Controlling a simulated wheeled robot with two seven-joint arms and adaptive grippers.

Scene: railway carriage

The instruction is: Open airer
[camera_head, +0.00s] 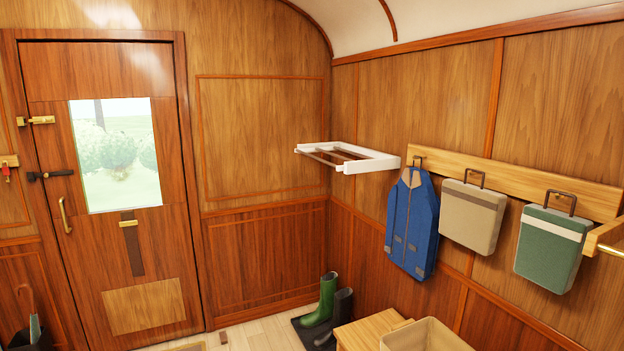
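The airer (372,164) is a white frame with thin brown bars, mounted on the right-hand wall near the corner. It juts out from the wall roughly level, at about the height of the coat rail. Its front bar points to the left, towards the door side. Nothing hangs on its bars. Neither of my grippers shows in the head view.
A blue coat (412,225), a beige bag (472,216) and a green bag (551,248) hang from a wooden rail (520,181) right of the airer. Boots (324,301) stand on a dark mat below. A wooden door (160,260) is shut at left. A wooden bench (368,331) stands front right.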

